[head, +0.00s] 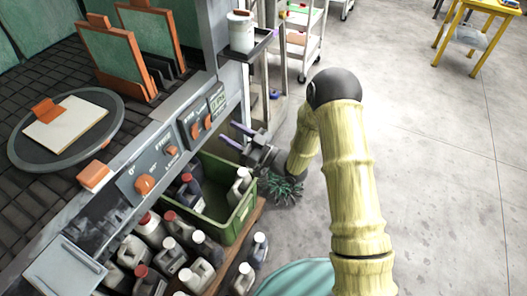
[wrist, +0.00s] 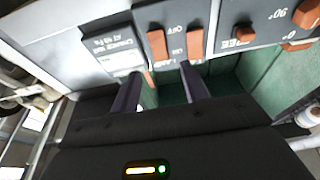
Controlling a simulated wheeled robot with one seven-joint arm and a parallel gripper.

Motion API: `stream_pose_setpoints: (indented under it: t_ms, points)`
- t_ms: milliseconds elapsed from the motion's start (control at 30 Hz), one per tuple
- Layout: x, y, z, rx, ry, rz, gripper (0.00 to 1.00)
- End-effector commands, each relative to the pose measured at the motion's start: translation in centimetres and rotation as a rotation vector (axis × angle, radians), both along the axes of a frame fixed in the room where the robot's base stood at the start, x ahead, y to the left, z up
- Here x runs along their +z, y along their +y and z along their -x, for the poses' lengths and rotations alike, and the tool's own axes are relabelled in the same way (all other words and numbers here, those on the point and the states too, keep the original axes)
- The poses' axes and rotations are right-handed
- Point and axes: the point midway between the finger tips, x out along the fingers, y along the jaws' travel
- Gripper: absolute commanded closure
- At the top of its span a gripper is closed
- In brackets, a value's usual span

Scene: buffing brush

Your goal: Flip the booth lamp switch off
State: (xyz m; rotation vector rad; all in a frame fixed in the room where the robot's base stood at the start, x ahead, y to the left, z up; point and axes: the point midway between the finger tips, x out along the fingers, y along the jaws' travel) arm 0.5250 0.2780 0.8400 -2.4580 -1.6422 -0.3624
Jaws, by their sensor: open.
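The booth's control panel (head: 188,127) runs along its front edge. Two orange rocker switches sit side by side on it in the wrist view, a left one (wrist: 157,45) and a right one (wrist: 195,43). "OFF" is printed between them near their upper ends; the lettering below is partly hidden, so I cannot tell surely which is the lamp switch. My gripper (wrist: 160,92) is open and empty, its two purple fingers apart just below the switches. In the head view my gripper (head: 238,138) is close in front of the panel's right part; contact cannot be told.
A green crate (head: 238,218) with bottles stands below the panel, with several more bottles beside it. Orange knobs (head: 145,184) lie further left on the panel. A white container (head: 241,32) stands on a small shelf.

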Motion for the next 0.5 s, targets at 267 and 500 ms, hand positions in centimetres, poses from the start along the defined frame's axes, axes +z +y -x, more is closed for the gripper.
stream_pose_setpoints:
  t_ms: [267, 500]
  points:
    - [-1.8, -5.1, 2.0, -0.003, 0.003, 0.0, 0.55]
    - [-3.0, -8.8, 3.6, -0.003, 0.002, 0.0, 0.55]
